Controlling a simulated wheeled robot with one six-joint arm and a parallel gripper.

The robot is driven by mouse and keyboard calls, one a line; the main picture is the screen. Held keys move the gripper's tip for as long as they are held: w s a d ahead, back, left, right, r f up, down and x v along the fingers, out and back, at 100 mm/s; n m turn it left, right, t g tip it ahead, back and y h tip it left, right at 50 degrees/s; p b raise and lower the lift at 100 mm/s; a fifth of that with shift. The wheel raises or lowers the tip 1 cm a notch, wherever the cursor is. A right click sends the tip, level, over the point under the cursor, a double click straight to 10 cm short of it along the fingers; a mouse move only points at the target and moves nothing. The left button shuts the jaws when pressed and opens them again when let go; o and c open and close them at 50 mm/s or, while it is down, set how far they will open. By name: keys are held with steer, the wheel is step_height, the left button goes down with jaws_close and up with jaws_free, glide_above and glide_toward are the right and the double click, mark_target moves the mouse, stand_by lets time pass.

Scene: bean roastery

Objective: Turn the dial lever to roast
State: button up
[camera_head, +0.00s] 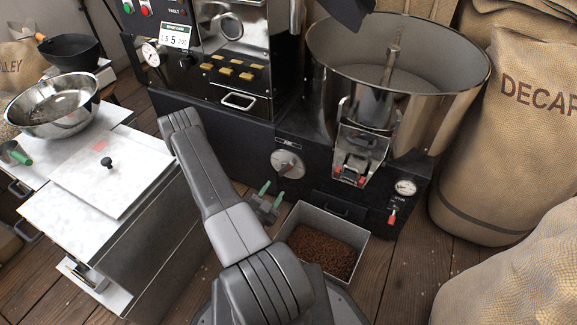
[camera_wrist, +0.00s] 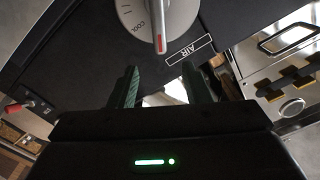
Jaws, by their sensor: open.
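The dial (camera_head: 287,163) is a round pale disc with a lever on the dark front panel of the roaster. In the wrist view, the dial (camera_wrist: 150,12) is cut off by the top edge. Its grey lever has a red mark at the tip, close to the AIR label (camera_wrist: 190,50), and COOL is printed beside the lever. I cannot read a roast mark. My gripper (camera_head: 271,191) is open and empty, with green-faced fingers, just below and left of the dial and apart from it. Both fingers also show in the wrist view (camera_wrist: 162,85).
A metal bin of brown beans (camera_head: 322,245) stands on the floor below the panel. A chute with red knobs (camera_head: 357,150) and a gauge (camera_head: 405,187) are to the right. A white-topped cabinet (camera_head: 65,220) stands left, and sacks (camera_head: 500,150) stand right.

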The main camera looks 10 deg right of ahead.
mark_target(289, 167)
steer(key=b+x, duration=0.2)
steer(key=x, duration=1)
steer(key=shift+w+d+b, duration=0.2)
steer(key=shift+w+b, duration=0.05)
steer(key=shift+b, duration=0.05)
jaws_close()
